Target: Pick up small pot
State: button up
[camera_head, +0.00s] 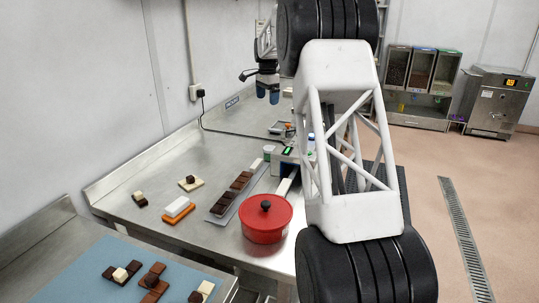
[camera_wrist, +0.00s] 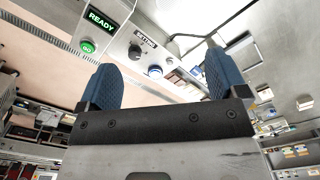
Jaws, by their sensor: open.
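A small red pot (camera_head: 262,230) with a red lid and dark knob stands upright on the steel table, left of my arm's black joint. A pale bar, perhaps its handle, reaches up and right behind it. My gripper (camera_head: 268,94) hangs beyond the pot at the far end of the table, well apart from it. Its two blue fingers also show in the wrist view (camera_wrist: 160,72), spread wide with nothing between them. The pot cannot be made out in the wrist view.
A device with a lit green display (camera_head: 287,151) stands behind the pot; its READY screen (camera_wrist: 101,19) fills the wrist view's top left. A tray of chocolate (camera_head: 223,207) lies left of the pot. Orange and white blocks (camera_head: 178,213) lie further left. A blue mat (camera_head: 83,262) is at front left.

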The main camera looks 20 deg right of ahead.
jog(key=shift+w+d+f, duration=0.85)
jog(key=shift+w, duration=0.1)
send_over(270, 148)
jog(key=shift+m, duration=0.4)
jog(key=f, duration=1.7)
jog(key=shift+a+f, duration=0.2)
jog(key=shift+f, duration=0.15)
jog(key=shift+f, duration=0.1)
jog(key=shift+f, duration=1.2)
jog(key=shift+f, duration=0.15)
jog(key=shift+d+f, duration=0.15)
jog(key=shift+f, duration=2.35)
jog(key=shift+c, duration=0.4)
